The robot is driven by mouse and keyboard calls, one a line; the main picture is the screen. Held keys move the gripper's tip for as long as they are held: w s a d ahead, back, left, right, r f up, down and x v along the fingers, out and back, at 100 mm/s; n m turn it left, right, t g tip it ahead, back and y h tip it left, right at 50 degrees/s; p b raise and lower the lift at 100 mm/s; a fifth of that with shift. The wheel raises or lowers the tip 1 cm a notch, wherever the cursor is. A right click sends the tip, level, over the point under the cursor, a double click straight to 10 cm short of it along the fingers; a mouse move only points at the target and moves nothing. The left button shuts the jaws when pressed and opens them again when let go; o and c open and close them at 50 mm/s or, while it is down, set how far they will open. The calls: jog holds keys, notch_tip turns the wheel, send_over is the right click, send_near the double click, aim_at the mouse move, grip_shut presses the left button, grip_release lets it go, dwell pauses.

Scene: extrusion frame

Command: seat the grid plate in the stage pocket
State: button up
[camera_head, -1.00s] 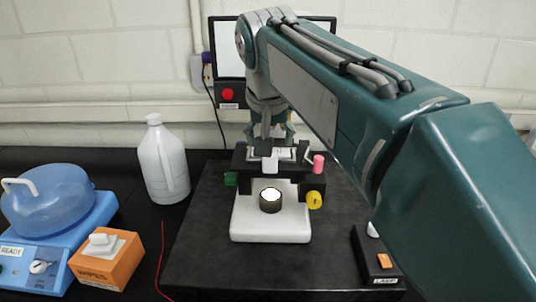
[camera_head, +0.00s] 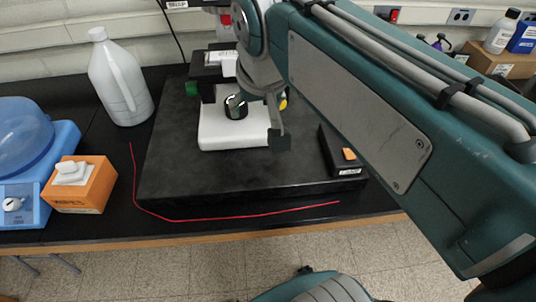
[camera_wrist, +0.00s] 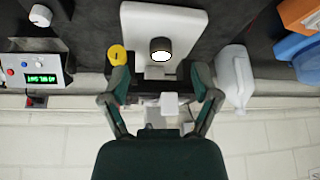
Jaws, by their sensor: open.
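The black stage (camera_head: 205,72) stands over a white base (camera_head: 230,138) with a dark round lamp (camera_head: 236,110). It has a green knob (camera_head: 191,88) at its left and a white block (camera_head: 224,66) on its front. In the wrist view, my gripper (camera_wrist: 161,90) is open, its two fingers apart on either side of the stage, with the white block (camera_wrist: 169,103) showing between them. I cannot tell whether they touch anything. I cannot make out the grid plate or the pocket for certain.
A white jug (camera_head: 120,80), an orange wipes box (camera_head: 80,187) and a blue device (camera_head: 22,160) stand at the left. A black box with an orange switch (camera_head: 342,155) is right of the base. A red cord (camera_head: 230,217) runs along the front. The black slab (camera_head: 170,165) has clear room in front.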

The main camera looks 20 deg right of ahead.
jog(key=s+f+n, duration=0.1)
jog(key=s+f, duration=0.6)
jog(key=f, duration=0.3)
jog(key=shift+f+t+y, duration=0.3)
